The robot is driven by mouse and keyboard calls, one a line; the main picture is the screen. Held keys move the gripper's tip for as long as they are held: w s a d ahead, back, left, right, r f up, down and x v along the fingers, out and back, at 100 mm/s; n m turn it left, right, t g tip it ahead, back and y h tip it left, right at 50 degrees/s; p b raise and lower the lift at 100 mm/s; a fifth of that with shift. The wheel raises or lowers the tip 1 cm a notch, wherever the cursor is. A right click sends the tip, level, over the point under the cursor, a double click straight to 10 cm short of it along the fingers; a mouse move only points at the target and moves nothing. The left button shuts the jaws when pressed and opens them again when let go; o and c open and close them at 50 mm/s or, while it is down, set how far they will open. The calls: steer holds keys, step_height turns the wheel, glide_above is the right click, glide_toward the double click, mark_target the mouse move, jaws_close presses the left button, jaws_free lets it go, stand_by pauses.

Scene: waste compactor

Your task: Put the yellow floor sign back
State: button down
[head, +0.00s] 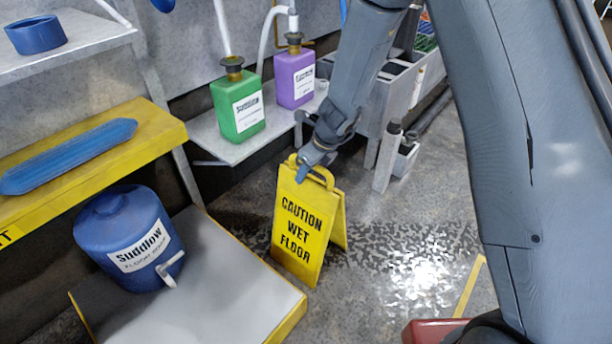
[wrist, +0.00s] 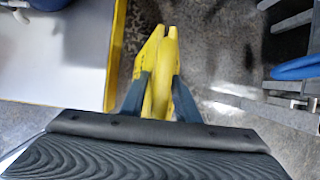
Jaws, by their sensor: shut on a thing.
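The yellow floor sign (head: 304,228) reads "CAUTION WET FLOOR" and shows in the head view, a little right of the low white platform. It is upright with its two panels spread apart at the bottom. My gripper (head: 308,170) is at its top and shut on the handle. In the wrist view my gripper (wrist: 158,92) has one dark finger on each side of the yellow sign (wrist: 157,60). I cannot tell whether the sign's feet touch the floor.
A low white platform with a yellow edge (head: 215,290) holds a blue Suddlow jug (head: 125,240). A shelf behind holds a green container (head: 237,108) and a purple container (head: 294,78). Wet, shiny floor (head: 410,265) lies right of the sign. A grey bin unit (head: 395,110) stands behind.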

steer(key=shift+f, duration=0.2)
steer(key=c, duration=1.3)
jaws_free()
steer(key=shift+c, duration=0.2)
steer(key=p+v, duration=0.5)
steer(key=v, duration=0.7)
steer(key=s+a+r+n+g, duration=0.1)
steer(key=s+a+r+n, duration=0.2)
steer(key=s+r+n, duration=0.55)
steer(key=s+d+r+n+h, duration=0.1)
steer(key=s+d+r+n, duration=0.1)
steer(key=s+n, duration=0.5)
steer(key=s+d+r+n+g+h, duration=0.1)
steer(key=s+d+r+n, duration=0.2)
steer(key=s+n, duration=0.4)
steer(key=s+d+r+n, duration=0.2)
steer(key=s+r+n, duration=0.2)
steer(key=s+n, duration=0.3)
steer(key=shift+s+d+g+h, duration=0.3)
steer(key=shift+s+g+h, duration=0.1)
